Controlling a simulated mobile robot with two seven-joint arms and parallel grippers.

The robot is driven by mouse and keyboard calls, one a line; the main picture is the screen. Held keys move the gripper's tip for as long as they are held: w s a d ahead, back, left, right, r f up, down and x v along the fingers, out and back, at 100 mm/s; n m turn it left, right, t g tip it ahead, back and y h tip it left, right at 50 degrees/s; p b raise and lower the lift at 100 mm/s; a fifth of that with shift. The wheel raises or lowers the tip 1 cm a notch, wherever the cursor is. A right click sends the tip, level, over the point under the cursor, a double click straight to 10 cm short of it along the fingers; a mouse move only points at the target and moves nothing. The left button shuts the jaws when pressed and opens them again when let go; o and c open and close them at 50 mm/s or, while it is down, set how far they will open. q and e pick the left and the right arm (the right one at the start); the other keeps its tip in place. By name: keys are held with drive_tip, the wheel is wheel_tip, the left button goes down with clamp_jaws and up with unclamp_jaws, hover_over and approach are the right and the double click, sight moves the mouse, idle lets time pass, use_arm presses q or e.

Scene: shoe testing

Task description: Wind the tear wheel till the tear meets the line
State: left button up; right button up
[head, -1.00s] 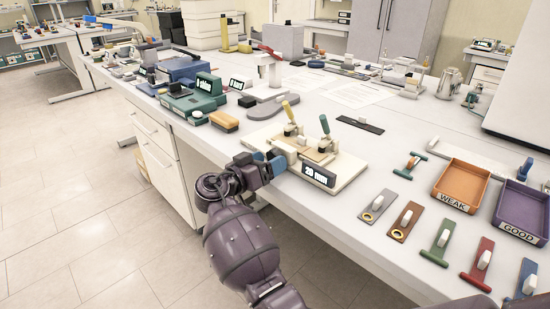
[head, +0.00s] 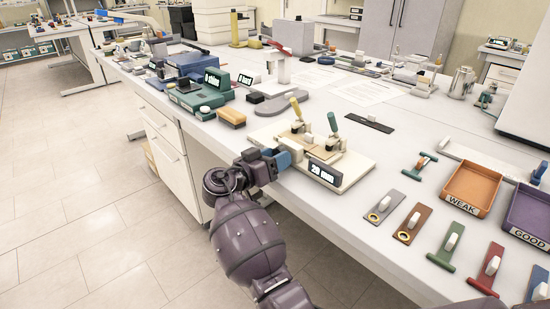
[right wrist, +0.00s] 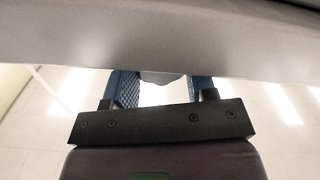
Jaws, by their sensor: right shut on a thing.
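The tear tester (head: 357,174) is a cream plate near the bench's front edge. It carries two clamps, one with a yellow lever (head: 296,108) and one with a green lever (head: 333,122). Its dark front display (head: 325,172) seems to read about 20 mm, but is blurred. My right gripper (head: 285,158) is at the tester's left front side, its blue fingers shut on a part there, likely the tear wheel, mostly hidden by the fingers. In the right wrist view a small grey piece (right wrist: 160,78) shows between the fingers. The tear and the line are too small to make out. My left gripper is out of view.
The orange WEAK tray (head: 471,190) and purple GOOD tray (head: 528,213) stand at the right. Several coloured strips, including a brown one (head: 412,223), lie along the front edge. A green instrument (head: 212,85) and an orange-brown block (head: 231,117) are left of the tester.

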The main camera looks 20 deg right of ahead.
drive_tip(key=shift+f+m+b, duration=0.4)
drive_tip(key=shift+m+b, duration=0.4)
drive_tip(key=shift+b, duration=0.25)
drive_tip(key=m+b, duration=0.2)
drive_tip(key=shift+m+b, duration=0.35)
drive_tip(key=shift+m, duration=0.05)
drive_tip(key=shift+m+b, duration=0.3)
drive_tip(key=shift+m, duration=0.1)
drive_tip(key=shift+r+m+b, duration=0.3)
drive_tip(key=shift+m+b, duration=0.35)
drive_tip(key=shift+m, duration=0.15)
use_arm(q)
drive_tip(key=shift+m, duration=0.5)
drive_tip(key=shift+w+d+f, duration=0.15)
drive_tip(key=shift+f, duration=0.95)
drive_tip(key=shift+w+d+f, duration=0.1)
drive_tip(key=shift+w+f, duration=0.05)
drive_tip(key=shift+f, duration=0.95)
use_arm(e)
drive_tip(key=shift+r, duration=0.15)
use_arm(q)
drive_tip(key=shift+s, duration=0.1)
use_arm(e)
drive_tip(key=o, duration=0.8)
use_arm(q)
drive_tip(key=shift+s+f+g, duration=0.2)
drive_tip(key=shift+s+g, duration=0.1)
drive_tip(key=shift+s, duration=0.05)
use_arm(e)
drive_tip(key=shift+o, duration=0.6)
